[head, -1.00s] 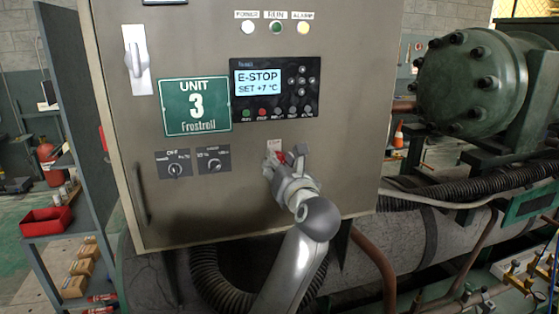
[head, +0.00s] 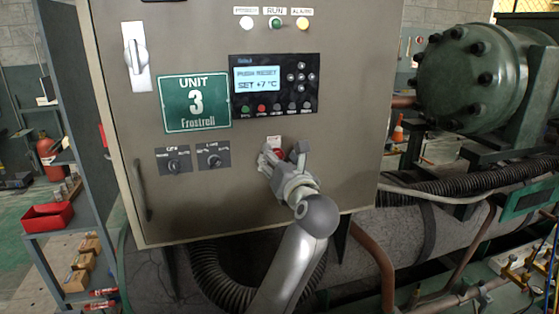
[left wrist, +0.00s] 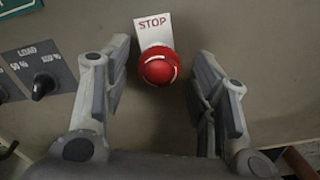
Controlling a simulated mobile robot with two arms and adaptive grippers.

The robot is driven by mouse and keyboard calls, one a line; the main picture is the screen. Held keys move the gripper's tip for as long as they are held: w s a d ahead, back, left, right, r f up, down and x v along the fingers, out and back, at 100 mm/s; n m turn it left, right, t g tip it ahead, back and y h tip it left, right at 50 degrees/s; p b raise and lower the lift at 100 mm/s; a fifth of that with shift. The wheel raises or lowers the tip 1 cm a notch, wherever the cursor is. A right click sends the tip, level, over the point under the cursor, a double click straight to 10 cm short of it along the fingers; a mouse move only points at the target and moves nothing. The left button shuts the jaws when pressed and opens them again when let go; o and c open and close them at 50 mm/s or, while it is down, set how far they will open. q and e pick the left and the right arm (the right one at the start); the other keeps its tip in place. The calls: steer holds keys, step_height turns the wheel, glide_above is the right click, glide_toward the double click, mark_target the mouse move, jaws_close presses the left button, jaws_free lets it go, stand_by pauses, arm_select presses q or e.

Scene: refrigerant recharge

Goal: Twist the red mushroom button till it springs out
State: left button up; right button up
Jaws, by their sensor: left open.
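The red mushroom button (left wrist: 158,68) sits on the cabinet front under a white STOP label (left wrist: 153,29) in the left wrist view. In the head view the red button (head: 280,154) is partly hidden by my left gripper (head: 284,158). My left gripper (left wrist: 168,85) is open, with one finger on each side of the button and a visible gap to it on both sides. The cabinet display (head: 259,79) reads PUSH RESET and SET +7 °C. My right gripper is in neither view.
A black hose (head: 215,290) and pipes run below. A green compressor (head: 470,85) stands at the right, and a shelf with a red bin (head: 48,218) at the left.

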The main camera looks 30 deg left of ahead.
arm_select(q)
steer(key=v, duration=0.9)
stand_by(0.6)
